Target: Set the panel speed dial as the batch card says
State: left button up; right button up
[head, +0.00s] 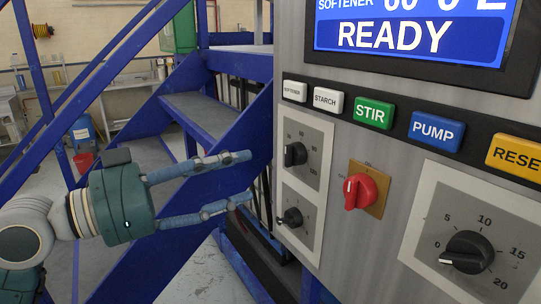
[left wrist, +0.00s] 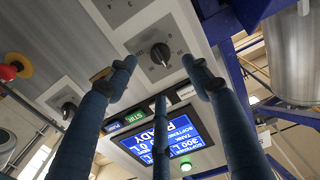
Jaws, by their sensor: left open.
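The grey control panel (head: 385,135) fills the right of the head view. It carries an upper small black dial (head: 295,154) on a light plate, a lower small dial (head: 291,217), and a large black dial (head: 467,252) marked 0 to 20. Which one sets speed cannot be read. My left gripper (head: 249,177) is open and empty, left of the small dials, its fingers pointing at the panel. In the left wrist view a black dial (left wrist: 160,53) shows between the spread fingertips, apart from them. No batch card is seen. My right gripper is out of view.
A red rotary switch (head: 361,191) sits between the dials. A button row with STIR (head: 373,112) and PUMP (head: 436,131) runs below the blue display (head: 410,30) reading READY. Blue stairs (head: 200,110) stand behind my left gripper. A red knob (left wrist: 9,72) shows in the left wrist view.

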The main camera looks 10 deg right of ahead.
aim_at(286, 159)
pick_arm(q)
jog(key=x, duration=0.1)
jog(key=p+x, duration=0.1)
jog(key=x, duration=0.1)
jog(key=p+x, duration=0.1)
jog(key=x, duration=0.1)
jog(key=shift+s+d+r, duration=0.15)
jog(key=shift+d+r, duration=0.1)
jog(key=shift+r, duration=0.1)
jog(key=p+x, duration=0.1)
jog(key=x, duration=0.3)
jog(key=shift+f+p, duration=0.15)
jog(key=shift+p, duration=0.2)
jog(key=shift+w+d+f, duration=0.15)
jog(key=shift+w+d, duration=0.15)
jog(key=shift+d, duration=0.1)
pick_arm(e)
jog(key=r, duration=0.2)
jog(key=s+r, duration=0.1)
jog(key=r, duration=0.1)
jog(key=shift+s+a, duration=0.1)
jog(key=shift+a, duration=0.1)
pick_arm(q)
jog(key=c, duration=1.1)
